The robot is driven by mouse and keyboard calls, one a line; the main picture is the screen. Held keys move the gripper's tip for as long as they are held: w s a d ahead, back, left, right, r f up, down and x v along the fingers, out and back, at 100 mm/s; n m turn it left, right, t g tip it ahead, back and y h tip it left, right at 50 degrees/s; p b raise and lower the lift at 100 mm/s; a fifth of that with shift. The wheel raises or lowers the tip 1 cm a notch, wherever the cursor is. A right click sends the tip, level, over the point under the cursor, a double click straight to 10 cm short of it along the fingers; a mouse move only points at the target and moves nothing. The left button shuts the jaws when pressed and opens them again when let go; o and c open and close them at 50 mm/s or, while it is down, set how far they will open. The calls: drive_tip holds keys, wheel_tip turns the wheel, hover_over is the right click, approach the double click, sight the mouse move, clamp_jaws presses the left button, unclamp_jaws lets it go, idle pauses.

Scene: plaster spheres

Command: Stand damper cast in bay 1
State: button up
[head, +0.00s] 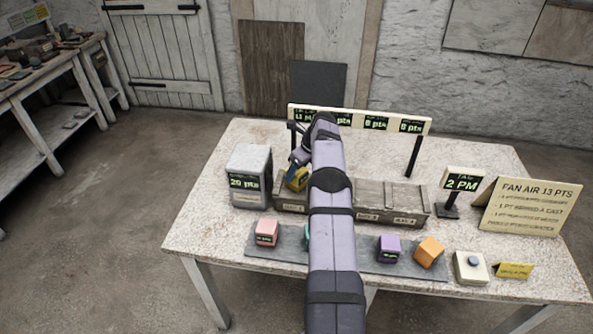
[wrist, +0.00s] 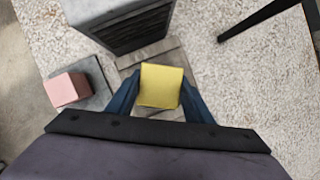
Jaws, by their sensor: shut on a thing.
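My gripper (head: 297,168) is shut on a yellow cube-shaped cast (head: 298,178), held above the left end of a wooden crate (head: 390,200). In the wrist view the yellow cast (wrist: 161,84) sits between the two blue fingers of my gripper (wrist: 158,98). The crate's front carries small bay labels, too small to read surely; my arm hides its middle. A pink cast (head: 266,232), a mostly hidden green one (head: 307,235), a purple one (head: 389,248) and an orange one (head: 429,251) are in front. I cannot tell which cast is the damper.
A grey box (head: 249,177) reading 20 pts stands left of the crate. A display rail (head: 400,123) on dark posts runs behind it. A 2 PM display (head: 461,186), a FAN AIR sign (head: 530,205) and a button box (head: 471,267) stand on the right.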

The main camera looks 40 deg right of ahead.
drive_tip(key=shift+f, duration=0.15)
drive_tip(key=o, duration=1.4)
drive_tip(key=shift+r+p, duration=1.2)
drive_tip(key=shift+r, duration=0.8)
